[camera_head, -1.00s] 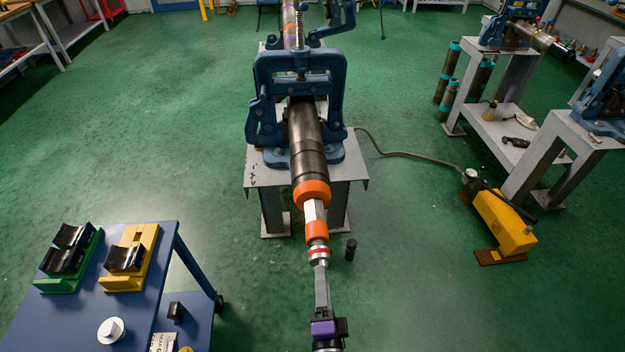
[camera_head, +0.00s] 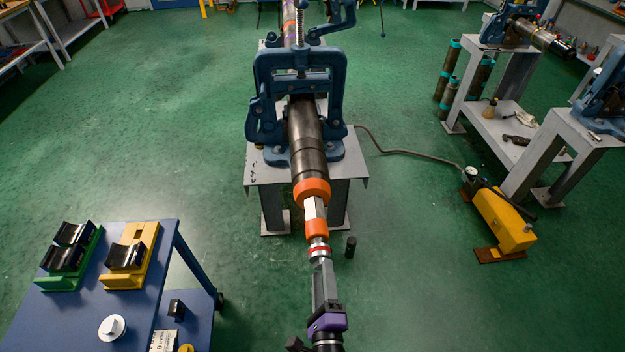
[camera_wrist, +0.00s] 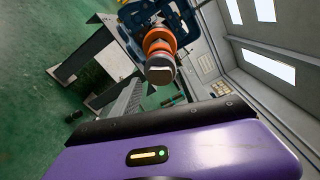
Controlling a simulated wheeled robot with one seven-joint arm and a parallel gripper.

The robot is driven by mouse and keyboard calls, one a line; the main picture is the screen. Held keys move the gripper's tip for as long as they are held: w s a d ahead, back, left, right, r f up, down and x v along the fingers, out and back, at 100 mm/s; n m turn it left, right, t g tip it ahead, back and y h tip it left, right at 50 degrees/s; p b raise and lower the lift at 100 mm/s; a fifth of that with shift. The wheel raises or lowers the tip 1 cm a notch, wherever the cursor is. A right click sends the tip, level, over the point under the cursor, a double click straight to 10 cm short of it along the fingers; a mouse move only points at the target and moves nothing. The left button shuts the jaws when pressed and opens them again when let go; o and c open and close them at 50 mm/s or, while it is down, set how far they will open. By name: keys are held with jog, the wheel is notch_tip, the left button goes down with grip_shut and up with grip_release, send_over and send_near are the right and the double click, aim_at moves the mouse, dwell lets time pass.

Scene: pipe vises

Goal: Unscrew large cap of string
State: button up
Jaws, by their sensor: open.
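The string (camera_head: 307,140) is a long dark pipe clamped in a blue vise (camera_head: 262,95), its end pointing toward me. A large orange cap (camera_head: 311,191) sits at its end. Beyond it come a silver section (camera_head: 314,209), a smaller orange ring (camera_head: 316,230) and a metal tip with a red band (camera_head: 319,251). In the wrist view the metal tip (camera_wrist: 160,74) faces the camera in front of the orange parts. My gripper (camera_head: 322,268) is open, its grey fingers just in front of the tip and roughly in line with it. I cannot tell if they touch.
A blue table (camera_head: 75,315) at lower left holds green and yellow cradles and a white cap (camera_head: 112,327). A yellow pump (camera_head: 505,222) with a hose is at right. Green floor is clear between.

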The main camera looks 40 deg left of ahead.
jog(key=shift+w+a+b, duration=0.3)
jog(key=shift+w+a, duration=0.1)
jog(key=shift+a, duration=0.15)
grip_shut()
jog(key=n+b, duration=0.5)
jog(key=n, duration=0.9)
jog(key=shift+s+f+n+y, duration=0.1)
jog(key=shift+n+y, duration=0.2)
